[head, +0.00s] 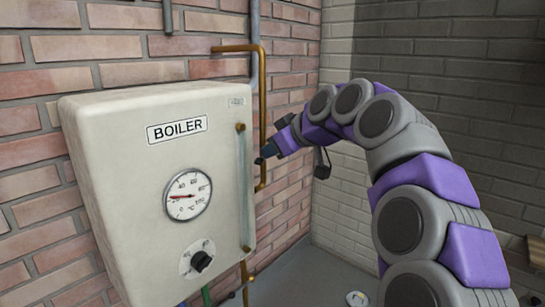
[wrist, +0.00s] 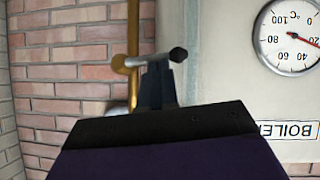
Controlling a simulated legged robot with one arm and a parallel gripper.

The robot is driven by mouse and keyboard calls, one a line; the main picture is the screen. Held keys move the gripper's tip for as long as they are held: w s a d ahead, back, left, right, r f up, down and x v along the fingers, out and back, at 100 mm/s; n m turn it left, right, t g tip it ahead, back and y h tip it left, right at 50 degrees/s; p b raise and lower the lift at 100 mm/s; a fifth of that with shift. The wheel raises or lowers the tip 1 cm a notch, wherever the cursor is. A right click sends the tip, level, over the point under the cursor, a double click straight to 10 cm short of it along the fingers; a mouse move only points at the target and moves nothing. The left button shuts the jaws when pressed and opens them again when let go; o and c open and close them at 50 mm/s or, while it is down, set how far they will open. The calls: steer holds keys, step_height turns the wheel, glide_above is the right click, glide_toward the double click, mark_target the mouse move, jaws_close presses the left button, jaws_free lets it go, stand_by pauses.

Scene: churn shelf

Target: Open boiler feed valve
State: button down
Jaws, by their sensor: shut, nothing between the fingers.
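The cream boiler (head: 118,225) hangs on the brick wall, with a BOILER label and a round gauge. A copper pipe (head: 262,85) runs down behind its right side; it also shows in the wrist view (wrist: 133,30). A short grey bar with a rounded dark end (wrist: 178,54) crosses in front of the pipe and looks like a valve lever. My gripper (head: 271,150) is at the boiler's right side. In the wrist view its narrow dark fingers (wrist: 157,70) are shut and empty, right at the bar. Whether they touch it cannot be told.
The gauge (head: 187,195) and a black knob (head: 201,261) are on the boiler front. A sight tube (head: 244,190) runs along its right edge, close to my gripper. A grey brick wall (head: 440,60) stands to the right. Floor shows below.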

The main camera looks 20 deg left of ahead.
step_height(320, 180, down, 7)
steer(key=w+n+t+b, duration=0.1)
steer(key=n+t+b, duration=0.6)
steer(key=b, duration=1.2)
steer(key=shift+w+d+h+b, duration=0.35)
steer(key=shift+h, duration=0.05)
steer(key=shift+w+f, duration=0.2)
